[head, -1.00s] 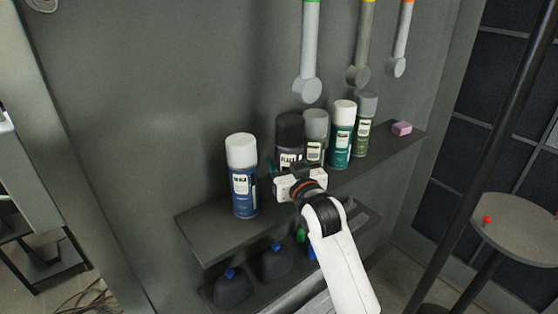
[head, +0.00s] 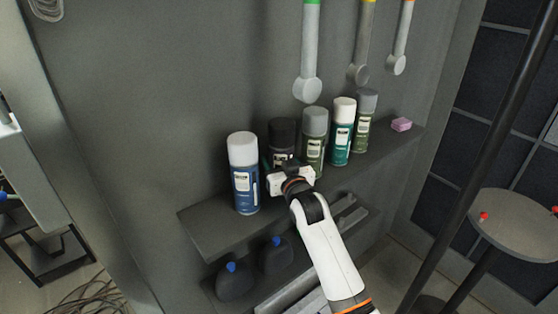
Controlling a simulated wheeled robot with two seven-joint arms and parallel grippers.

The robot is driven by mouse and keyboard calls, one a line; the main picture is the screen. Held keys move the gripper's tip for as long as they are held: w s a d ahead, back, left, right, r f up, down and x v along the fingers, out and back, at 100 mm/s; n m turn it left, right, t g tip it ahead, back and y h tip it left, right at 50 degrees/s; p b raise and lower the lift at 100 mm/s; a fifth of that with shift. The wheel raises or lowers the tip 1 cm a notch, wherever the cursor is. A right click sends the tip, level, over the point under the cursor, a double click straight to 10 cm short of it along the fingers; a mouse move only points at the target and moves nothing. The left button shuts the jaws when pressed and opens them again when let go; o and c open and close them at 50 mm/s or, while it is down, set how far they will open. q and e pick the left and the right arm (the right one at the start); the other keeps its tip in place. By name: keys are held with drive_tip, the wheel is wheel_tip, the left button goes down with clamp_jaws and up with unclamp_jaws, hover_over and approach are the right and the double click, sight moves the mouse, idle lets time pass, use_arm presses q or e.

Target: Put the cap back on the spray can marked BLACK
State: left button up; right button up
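The spray can marked BLACK (head: 280,156) stands in the row on the upper shelf, between a blue can and a grey-green can. It looks upright, and a black cap (head: 282,131) shows at its top. I cannot tell how firmly that cap is seated. My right gripper (head: 276,171) is at the front of the black can's lower body, very near or touching it. The gripper body and wrist hide the fingertips and the can's base, so its grip is unclear. My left gripper is not in view.
The blue can with a white cap (head: 244,185) stands close left of my gripper. Grey-green (head: 314,150), teal (head: 341,140) and green cans stand to the right. A pink block (head: 401,124) lies on the shelf (head: 212,228). Dark bottles (head: 235,283) stand below.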

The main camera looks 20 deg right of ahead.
drive_tip(key=o, duration=1.3)
drive_tip(key=shift+r, duration=0.15)
drive_tip(key=s+b, duration=0.2)
drive_tip(key=s, duration=1)
drive_tip(key=shift+d, duration=0.2)
